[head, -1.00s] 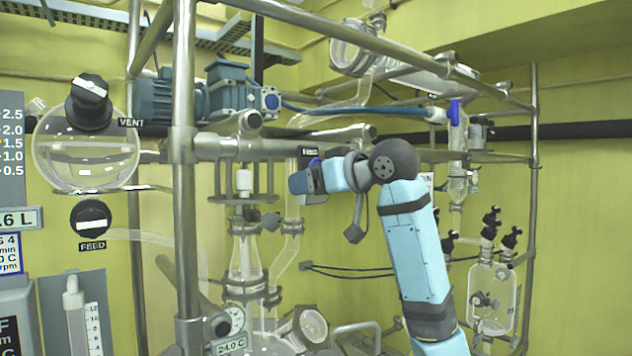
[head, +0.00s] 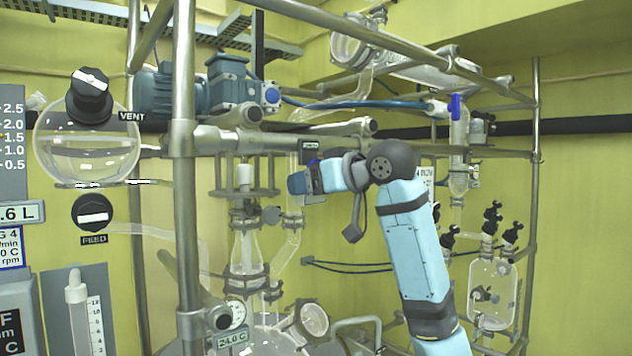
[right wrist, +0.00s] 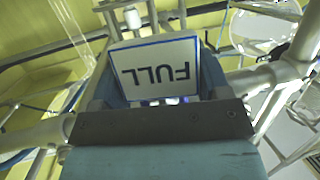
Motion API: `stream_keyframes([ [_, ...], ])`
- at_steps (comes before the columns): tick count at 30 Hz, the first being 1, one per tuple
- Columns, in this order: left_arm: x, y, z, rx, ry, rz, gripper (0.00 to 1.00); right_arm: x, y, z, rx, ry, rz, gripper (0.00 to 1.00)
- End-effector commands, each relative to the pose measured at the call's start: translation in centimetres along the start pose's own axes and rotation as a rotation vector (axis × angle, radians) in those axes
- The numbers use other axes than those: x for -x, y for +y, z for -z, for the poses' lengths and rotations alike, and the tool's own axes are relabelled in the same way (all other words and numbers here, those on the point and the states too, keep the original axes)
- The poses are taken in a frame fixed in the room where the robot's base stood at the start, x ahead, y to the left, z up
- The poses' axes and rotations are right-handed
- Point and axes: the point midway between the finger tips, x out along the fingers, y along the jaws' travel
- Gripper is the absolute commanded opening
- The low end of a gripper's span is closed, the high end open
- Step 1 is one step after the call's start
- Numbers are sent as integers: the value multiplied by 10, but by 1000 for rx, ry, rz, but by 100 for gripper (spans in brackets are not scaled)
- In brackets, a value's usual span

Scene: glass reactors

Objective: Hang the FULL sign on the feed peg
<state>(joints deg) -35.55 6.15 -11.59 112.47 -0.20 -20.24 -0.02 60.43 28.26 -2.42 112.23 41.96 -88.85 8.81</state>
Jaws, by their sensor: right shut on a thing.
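The FULL sign (right wrist: 160,68) is a white plate with a blue border and dark letters. It appears upside down in the right wrist view, between the fingers of my right gripper (right wrist: 155,85). In the head view my right gripper (head: 300,184) is at the middle, in front of the glass column and below the horizontal steel rail. The sign is hidden or too small to make out there. A small dark label (head: 311,145) hangs at the rail just above the gripper; its text is too small to read surely. I cannot make out a peg. My left gripper is out of view.
A FEED knob (head: 92,213) and a VENT knob (head: 89,95) are on the left. A steel post (head: 185,170) and a rail (head: 290,140) stand close to the gripper. A glass vessel (head: 494,292) is at the right. A blue hose (head: 350,105) runs above.

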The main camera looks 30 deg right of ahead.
Motion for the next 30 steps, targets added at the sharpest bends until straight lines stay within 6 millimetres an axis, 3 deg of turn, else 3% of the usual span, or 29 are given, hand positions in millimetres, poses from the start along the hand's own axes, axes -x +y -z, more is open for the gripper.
stream_keyframes([
  [6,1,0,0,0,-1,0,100,-1,1,1,-4,0,-2,46],
  [7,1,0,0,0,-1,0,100,-1,1,2,-4,1,-2,74],
  [10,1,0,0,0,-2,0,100,-1,2,2,-4,2,-2,97],
  [11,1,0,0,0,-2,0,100,-1,2,2,-4,2,-2,100],
  [16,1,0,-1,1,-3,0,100,0,2,3,-5,3,-3,100],
  [18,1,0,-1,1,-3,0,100,0,2,3,-5,4,-3,89],
  [30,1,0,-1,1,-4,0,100,0,2,4,-6,7,-4,89],
])
